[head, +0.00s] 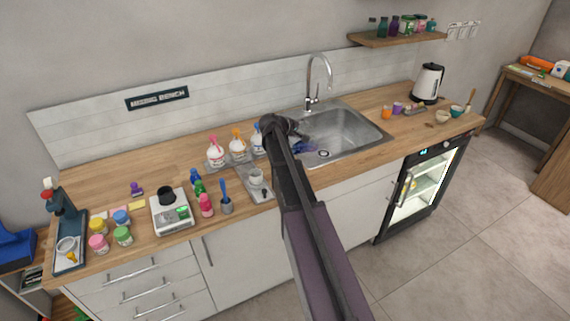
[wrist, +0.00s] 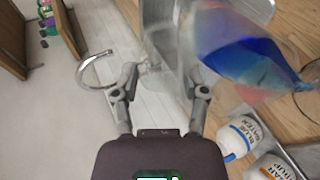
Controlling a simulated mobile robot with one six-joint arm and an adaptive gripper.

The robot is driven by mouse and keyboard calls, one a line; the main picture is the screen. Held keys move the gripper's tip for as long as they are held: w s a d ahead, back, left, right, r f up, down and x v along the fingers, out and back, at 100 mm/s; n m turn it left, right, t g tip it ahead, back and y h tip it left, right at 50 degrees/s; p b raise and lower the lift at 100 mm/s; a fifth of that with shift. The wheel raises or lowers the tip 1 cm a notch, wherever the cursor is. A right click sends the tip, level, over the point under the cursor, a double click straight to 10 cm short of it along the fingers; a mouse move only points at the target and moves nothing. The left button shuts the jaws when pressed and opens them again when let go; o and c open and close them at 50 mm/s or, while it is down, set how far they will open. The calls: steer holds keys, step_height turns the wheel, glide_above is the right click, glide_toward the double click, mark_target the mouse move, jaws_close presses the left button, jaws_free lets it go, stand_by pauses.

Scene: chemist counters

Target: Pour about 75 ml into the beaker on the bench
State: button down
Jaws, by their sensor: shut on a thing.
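My gripper (wrist: 160,92) is shut on a clear vessel (wrist: 163,38), seen between and beyond the fingers in the wrist view. Blue and reddish colour (wrist: 235,45) shows at its right; whether this is liquid inside I cannot tell. In the head view my gripper (head: 293,128) is over the sink's left part, with a blue patch (head: 304,147) beside it. A small pale beaker (head: 256,177) stands upright on a grey mat (head: 262,194) on the bench, left of my arm. Its fill level is too small to read.
White bottles with red (head: 216,153), orange (head: 237,150) and blue caps (head: 257,143) stand behind the beaker. The tap (head: 318,75) rises behind the sink (head: 345,135).

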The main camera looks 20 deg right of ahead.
steer(key=shift+s+a+r+h+b, duration=0.2)
steer(key=shift+a+r+h+b, duration=0.15)
steer(key=shift+a+h+b, duration=0.35)
stand_by(1.6)
steer(key=shift+d, duration=0.1)
steer(key=shift+w+d+y+p, duration=0.25)
steer(key=shift+d+y+p, duration=0.3)
steer(key=shift+p, duration=0.35)
steer(key=shift+w+d+f+y+p, duration=0.2)
steer(key=shift+d+f+y+p, duration=0.35)
steer(key=shift+y, duration=0.3)
steer(key=shift+d+r+g+p, duration=0.15)
steer(key=shift+g+p, duration=0.15)
steer(key=shift+p, duration=0.25)
steer(key=shift+f+y, duration=0.25)
steer(key=shift+y, duration=0.05)
steer(key=shift+r, duration=0.1)
